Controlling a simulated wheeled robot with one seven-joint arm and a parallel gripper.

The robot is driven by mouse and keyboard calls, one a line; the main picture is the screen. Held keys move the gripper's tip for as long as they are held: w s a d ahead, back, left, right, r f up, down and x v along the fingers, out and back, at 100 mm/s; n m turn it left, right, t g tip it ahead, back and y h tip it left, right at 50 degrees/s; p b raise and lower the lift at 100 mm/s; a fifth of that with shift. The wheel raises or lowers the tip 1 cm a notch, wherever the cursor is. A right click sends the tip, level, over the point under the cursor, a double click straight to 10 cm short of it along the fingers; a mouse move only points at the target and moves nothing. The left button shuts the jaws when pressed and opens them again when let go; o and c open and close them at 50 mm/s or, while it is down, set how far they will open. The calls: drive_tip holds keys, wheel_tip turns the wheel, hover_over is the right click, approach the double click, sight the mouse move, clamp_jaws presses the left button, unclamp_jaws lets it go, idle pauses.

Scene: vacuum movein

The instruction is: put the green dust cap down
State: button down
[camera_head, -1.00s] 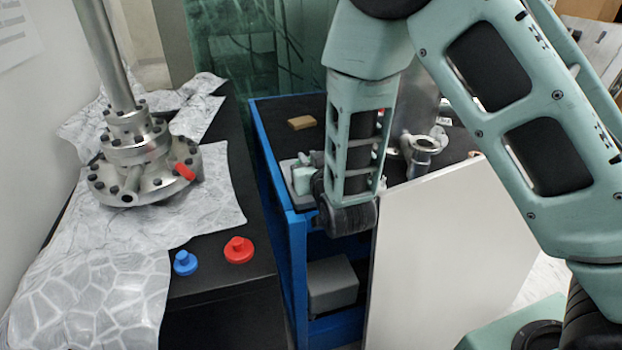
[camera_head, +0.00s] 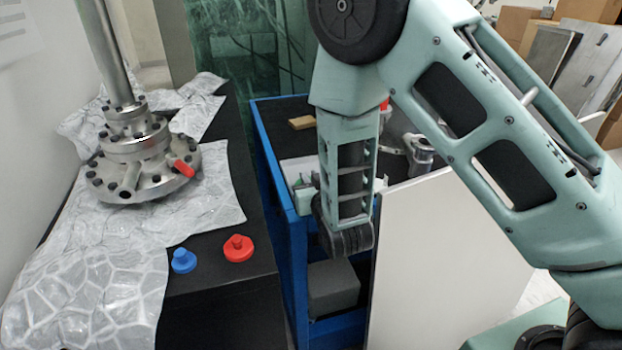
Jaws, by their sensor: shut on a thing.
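My gripper (camera_head: 303,195) shows only in part, at the left of my wrist, over the near left corner of the blue-framed cart (camera_head: 266,150). It is shut on a small green piece (camera_head: 299,183), which I take to be the green dust cap. Most of the cap and the fingertips are too small or hidden to make out. A pale tray or sheet (camera_head: 291,168) lies on the cart's dark top just behind the gripper. I cannot tell whether the cap touches it.
A tan block (camera_head: 302,122) lies farther back on the cart; metal fittings (camera_head: 418,150) stand at its right. A white panel (camera_head: 450,260) leans in front. The black bench at left holds a metal flange assembly (camera_head: 145,165), a blue cap (camera_head: 184,260) and a red cap (camera_head: 238,248).

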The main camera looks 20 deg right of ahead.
drive_tip(key=c, duration=1.4)
unclamp_jaws()
drive_tip(key=shift+f, duration=0.15)
drive_tip(key=shift+r+p, duration=0.3)
drive_tip(key=s+r+p, duration=0.2)
drive_tip(key=s+p, duration=0.5)
drive_tip(key=s, duration=0.5)
drive_tip(key=shift+r, duration=0.25)
